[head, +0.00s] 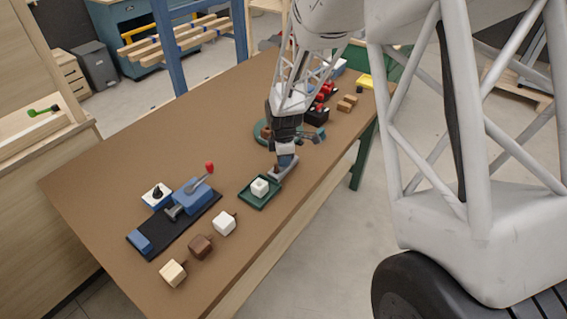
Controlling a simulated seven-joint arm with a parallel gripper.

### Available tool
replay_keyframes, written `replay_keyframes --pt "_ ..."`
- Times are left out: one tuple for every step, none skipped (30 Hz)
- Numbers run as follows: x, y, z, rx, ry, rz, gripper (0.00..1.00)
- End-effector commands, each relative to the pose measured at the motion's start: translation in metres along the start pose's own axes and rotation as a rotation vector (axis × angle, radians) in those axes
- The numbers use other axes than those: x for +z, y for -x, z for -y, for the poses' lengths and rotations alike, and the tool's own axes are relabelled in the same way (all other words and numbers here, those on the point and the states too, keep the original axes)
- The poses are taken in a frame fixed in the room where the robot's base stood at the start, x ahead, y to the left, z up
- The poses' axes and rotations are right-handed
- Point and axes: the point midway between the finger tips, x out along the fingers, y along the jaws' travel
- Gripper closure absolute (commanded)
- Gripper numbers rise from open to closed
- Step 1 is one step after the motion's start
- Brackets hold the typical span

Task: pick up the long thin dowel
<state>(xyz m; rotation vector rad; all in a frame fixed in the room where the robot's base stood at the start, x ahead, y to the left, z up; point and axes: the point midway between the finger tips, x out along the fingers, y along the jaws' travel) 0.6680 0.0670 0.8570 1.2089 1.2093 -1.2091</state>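My gripper (285,155) points down over the middle of the brown table, behind the small green tray. It is small and dark here, and I cannot tell whether its fingers are open or shut. A grey-blue piece (283,169) is right below the gripper; I cannot tell whether they touch. I cannot make out a long thin dowel on the table; my arm hides part of the tabletop behind the gripper.
The green tray (248,196) holds a white block. A blue clamp (191,196) with a red-knobbed lever stands on a black base at left. White (224,223), brown (200,247) and cream (172,273) blocks line the front. A green disc (262,130) and small parts lie behind. The left tabletop is clear.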

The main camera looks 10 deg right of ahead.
Motion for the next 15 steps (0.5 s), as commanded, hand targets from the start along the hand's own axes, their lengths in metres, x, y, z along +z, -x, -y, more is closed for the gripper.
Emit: replay_keyframes --pt "0.0000 0.0000 0.0000 0.000 0.000 0.000 0.89" --pt "0.0000 0.0000 0.0000 0.000 0.000 0.000 0.93" --pt "0.0000 0.0000 0.0000 0.000 0.000 0.000 0.99" --pt "0.0000 0.0000 0.0000 0.000 0.000 0.000 1.00" --pt "0.0000 0.0000 0.0000 0.000 0.000 0.000 1.00" --pt "0.0000 0.0000 0.0000 0.000 0.000 0.000 1.00" --pt "0.0000 0.0000 0.0000 0.000 0.000 0.000 1.00" --pt "0.0000 0.0000 0.0000 0.000 0.000 0.000 1.00" --pt "0.0000 0.0000 0.0000 0.000 0.000 0.000 1.00" --pt "0.0000 0.0000 0.0000 0.000 0.000 0.000 1.00" --pt "0.0000 0.0000 0.0000 0.000 0.000 0.000 1.00" --pt "0.0000 0.0000 0.0000 0.000 0.000 0.000 1.00" --pt "0.0000 0.0001 0.0000 0.000 0.000 0.000 1.00" --pt "0.0000 0.0001 0.0000 0.000 0.000 0.000 1.00" --pt "0.0000 0.0004 0.0000 0.000 0.000 0.000 1.00"
